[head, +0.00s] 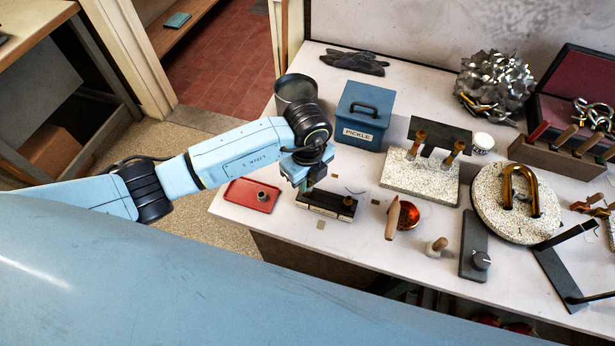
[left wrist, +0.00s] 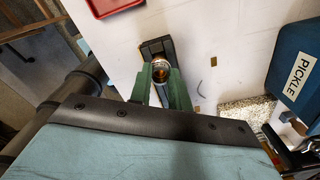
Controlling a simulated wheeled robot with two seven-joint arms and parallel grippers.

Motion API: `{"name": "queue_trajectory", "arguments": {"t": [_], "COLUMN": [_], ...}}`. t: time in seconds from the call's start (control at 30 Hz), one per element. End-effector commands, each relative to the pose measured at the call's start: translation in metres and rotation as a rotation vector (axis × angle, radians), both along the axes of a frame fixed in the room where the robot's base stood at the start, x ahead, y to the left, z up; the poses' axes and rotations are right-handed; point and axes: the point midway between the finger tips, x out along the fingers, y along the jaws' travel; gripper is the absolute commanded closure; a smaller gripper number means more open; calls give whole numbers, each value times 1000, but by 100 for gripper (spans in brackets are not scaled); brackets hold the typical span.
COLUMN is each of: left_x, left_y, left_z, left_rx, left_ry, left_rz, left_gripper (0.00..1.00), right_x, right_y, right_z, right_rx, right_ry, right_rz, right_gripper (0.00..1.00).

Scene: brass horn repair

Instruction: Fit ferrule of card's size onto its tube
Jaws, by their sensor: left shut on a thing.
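My left gripper (head: 308,187) reaches down over the left end of a black block (head: 327,206). In the left wrist view its green fingers (left wrist: 160,76) are shut on a metal ring, the ferrule (left wrist: 160,65), seen from above with a brass tone inside. The black block (left wrist: 157,47) lies below it; whether they touch is unclear. A short brass piece (head: 348,201) stands at the block's right end. Another small grey ring (head: 262,195) sits on the red tray (head: 245,202). Two brass tubes (head: 419,139) (head: 458,148) stand upright on a speckled stone block (head: 418,181). No readable size card shows.
The blue PICKLE box (head: 364,115) and a grey can (head: 296,92) stand behind my gripper. A copper bowl (head: 409,214), a wooden-handled tool (head: 392,221) and a round speckled plate (head: 500,225) with a brass bend stand to the right. The bench's near left edge is close.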

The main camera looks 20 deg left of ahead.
Motion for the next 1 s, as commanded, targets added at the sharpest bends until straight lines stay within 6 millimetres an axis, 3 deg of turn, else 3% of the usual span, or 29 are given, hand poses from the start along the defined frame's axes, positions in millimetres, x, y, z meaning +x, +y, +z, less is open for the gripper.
{"name": "queue_trajectory", "arguments": {"t": [1.0], "left_x": [0], "left_y": [0], "left_z": [-6], "left_rx": [0], "left_ry": [0], "left_rz": [0], "left_gripper": [100], "right_x": [0], "right_y": [0], "right_z": [-2], "right_rx": [0], "right_ry": [0], "right_rz": [0], "right_gripper": [64]}}
